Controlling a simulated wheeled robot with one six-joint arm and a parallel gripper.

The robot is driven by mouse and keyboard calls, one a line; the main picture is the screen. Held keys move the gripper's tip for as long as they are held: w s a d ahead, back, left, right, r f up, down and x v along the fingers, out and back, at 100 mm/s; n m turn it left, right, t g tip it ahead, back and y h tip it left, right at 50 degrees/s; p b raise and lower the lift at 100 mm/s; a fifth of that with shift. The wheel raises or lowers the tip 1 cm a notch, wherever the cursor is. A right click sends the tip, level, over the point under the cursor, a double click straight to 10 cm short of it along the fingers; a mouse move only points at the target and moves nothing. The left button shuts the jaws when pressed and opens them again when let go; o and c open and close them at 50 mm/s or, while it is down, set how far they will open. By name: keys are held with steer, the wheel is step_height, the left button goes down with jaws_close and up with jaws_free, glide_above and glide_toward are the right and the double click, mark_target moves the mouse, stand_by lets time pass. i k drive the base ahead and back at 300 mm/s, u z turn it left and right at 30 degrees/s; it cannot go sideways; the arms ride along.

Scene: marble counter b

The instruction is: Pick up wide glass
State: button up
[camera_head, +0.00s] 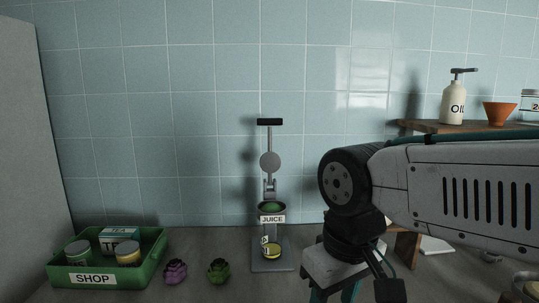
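I cannot make out for sure which thing is the wide glass. A small clear-looking vessel with yellow in it (271,250) stands on the base of the grey juice press, under its green cup. At the lower right edge a pale round rim (525,284) shows, partly cut off by the picture; I cannot tell what it is. My arm comes in from the right and bends down. My gripper (335,294) is at the bottom edge, right of the press, mostly cut off; its fingertips are hidden and I see nothing held.
The juice press (270,190) stands against the tiled wall. A green SHOP crate (150,272) holds tins and a TEA box. Purple (175,271) and green (218,271) succulent-like things sit between.

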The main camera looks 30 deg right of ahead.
mark_target(271, 239)
steer(key=k, duration=0.5)
steer(key=u, duration=2.35)
steer(key=i, duration=1.6)
steer(key=z, duration=3.6)
steer(key=i, duration=0.5)
steer(key=u, duration=0.05)
